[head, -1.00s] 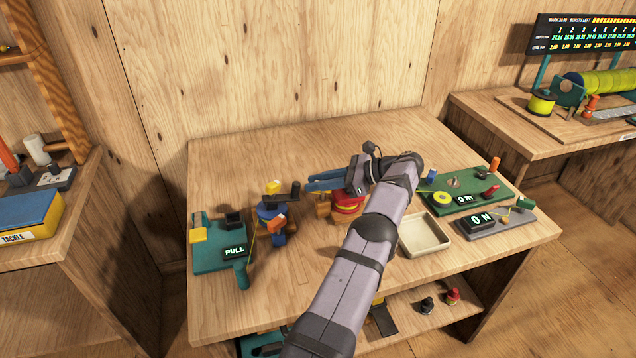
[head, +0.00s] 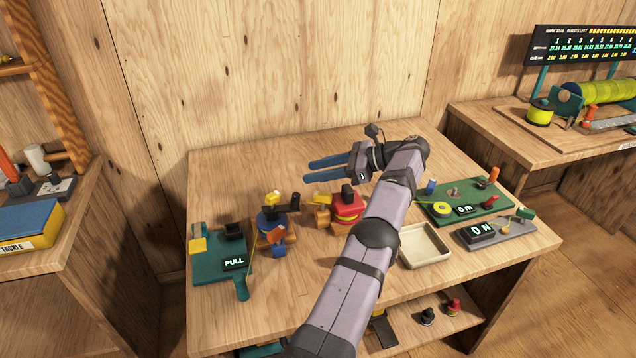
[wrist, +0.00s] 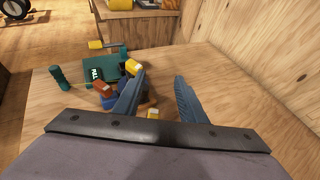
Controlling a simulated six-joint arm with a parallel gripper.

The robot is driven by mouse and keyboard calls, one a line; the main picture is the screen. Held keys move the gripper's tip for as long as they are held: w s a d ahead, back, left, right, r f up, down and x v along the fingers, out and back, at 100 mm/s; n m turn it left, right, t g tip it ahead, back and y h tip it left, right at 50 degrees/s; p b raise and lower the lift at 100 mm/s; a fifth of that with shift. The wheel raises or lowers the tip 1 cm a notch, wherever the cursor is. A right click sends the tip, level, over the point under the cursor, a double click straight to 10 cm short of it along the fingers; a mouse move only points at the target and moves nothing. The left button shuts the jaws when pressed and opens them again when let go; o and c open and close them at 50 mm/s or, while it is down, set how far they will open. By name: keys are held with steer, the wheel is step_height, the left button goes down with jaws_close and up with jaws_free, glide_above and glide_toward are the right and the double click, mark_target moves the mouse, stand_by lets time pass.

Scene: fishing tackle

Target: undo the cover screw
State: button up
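A red reel (head: 350,208) with a black knob on top (head: 348,190) stands mid-table. A blue reel (head: 268,222) with a yellow piece on top (head: 272,197) stands to its left. I cannot tell which part is the cover screw. My gripper (head: 307,171) is open and empty, its two blue fingers pointing left, apart from the reels and above the table. In the wrist view the spread fingers (wrist: 159,75) have bare wood between their tips. Blue, red and yellow parts show beside and behind the left finger, partly hidden.
A green PULL board (head: 215,268) lies at the left. An empty cream tray (head: 424,258), a green board with a yellow spool (head: 465,193) and a grey ON panel (head: 512,236) are at the right. The table's back is clear.

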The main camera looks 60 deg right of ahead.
steer(key=shift+r+p, duration=0.75)
steer(key=shift+r, duration=0.55)
